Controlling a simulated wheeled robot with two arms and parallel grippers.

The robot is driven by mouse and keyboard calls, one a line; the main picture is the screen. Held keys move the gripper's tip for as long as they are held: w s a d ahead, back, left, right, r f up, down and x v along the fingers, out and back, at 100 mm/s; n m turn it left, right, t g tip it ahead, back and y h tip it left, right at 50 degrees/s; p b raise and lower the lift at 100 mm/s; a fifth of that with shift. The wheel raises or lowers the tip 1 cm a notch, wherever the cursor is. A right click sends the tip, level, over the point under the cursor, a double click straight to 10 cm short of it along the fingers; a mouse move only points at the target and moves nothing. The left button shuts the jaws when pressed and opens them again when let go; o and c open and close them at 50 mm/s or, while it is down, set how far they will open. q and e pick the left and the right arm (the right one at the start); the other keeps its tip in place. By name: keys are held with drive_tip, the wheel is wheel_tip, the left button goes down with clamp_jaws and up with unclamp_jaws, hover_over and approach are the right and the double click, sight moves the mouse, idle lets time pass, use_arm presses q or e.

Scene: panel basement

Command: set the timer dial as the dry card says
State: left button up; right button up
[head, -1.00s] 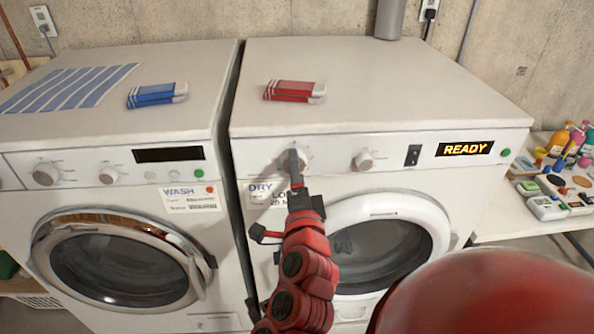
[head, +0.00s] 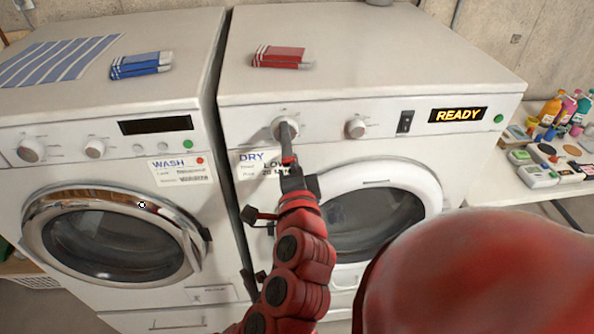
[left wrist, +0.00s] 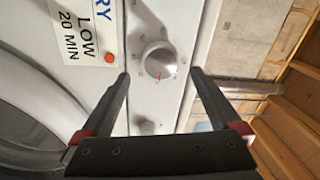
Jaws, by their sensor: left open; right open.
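The dryer's left knob, the timer dial (head: 278,131), is on the white front panel, partly hidden by my gripper. In the left wrist view the silver dial (left wrist: 158,62) has a red mark pointing down in that picture. The dry card (head: 249,163) hangs below it, partly covered; the left wrist view shows its words LOW and 20 MIN (left wrist: 83,22). My left gripper (head: 286,130) is at the dial. Its fingers (left wrist: 160,73) are open, with the dial between and beyond the tips; contact cannot be told. I do not see my right gripper.
A second dryer knob (head: 356,128), a black switch (head: 405,121) and a READY display (head: 458,115) are to the right. The washer (head: 60,170) stands left with its wash card (head: 180,170). Red cloths (head: 283,56) lie on the dryer. A cluttered table (head: 500,195) is at right.

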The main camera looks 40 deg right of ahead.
use_arm(q)
drive_tip(key=p+v, duration=0.5)
drive_tip(key=v, duration=0.9)
drive_tip(key=shift+s+a, duration=0.2)
drive_tip(key=shift+s, duration=0.05)
